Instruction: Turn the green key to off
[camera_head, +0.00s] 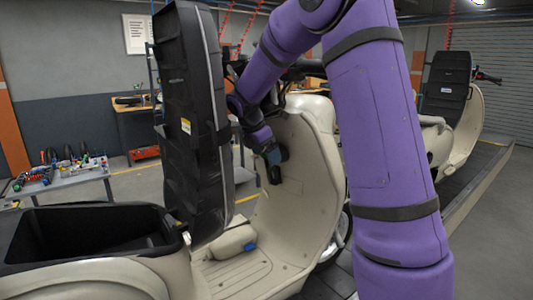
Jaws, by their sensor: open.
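The cream scooter's leg shield (310,200) stands in the middle of the head view, facing the raised seat. My gripper (274,172) is at the inner face of this shield, on its upper left part. The gripper is open, with its dark fingers pointing at the shield. I cannot tell whether they touch it. I see no green key; the gripper and wrist cover part of the shield where it could be hidden.
The raised black seat (190,120) stands upright close left of my wrist. Below it is an open black storage bin (60,225). A parts table (65,180) is at the left. Another scooter (465,110) stands at the back right.

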